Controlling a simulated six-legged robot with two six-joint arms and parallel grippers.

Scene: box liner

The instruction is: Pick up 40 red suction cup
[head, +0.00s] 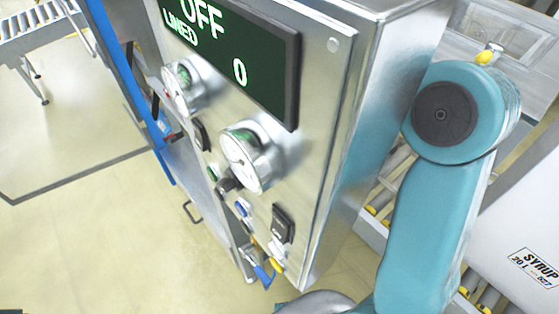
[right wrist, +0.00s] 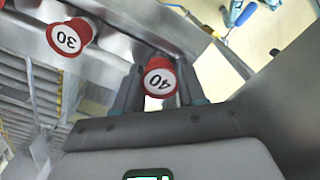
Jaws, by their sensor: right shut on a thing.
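The red suction cup marked 40 (right wrist: 160,82) is in the right wrist view, its white numbered face turned to the camera and upside down. My right gripper (right wrist: 158,92) is shut on it, with one dark finger on each side. The cup is by a grey metal edge; I cannot tell whether it touches that. The head view shows neither the suction cups nor my right gripper clearly. My left gripper is in neither view.
A red suction cup marked 30 (right wrist: 65,40) is left of the held one. In the head view a steel control cabinet (head: 335,140) with gauges and a display reading OFF, LINED and 0 fills the middle. A SYRUP box (head: 515,245) stands at lower right. Open floor (head: 80,245) lies left.

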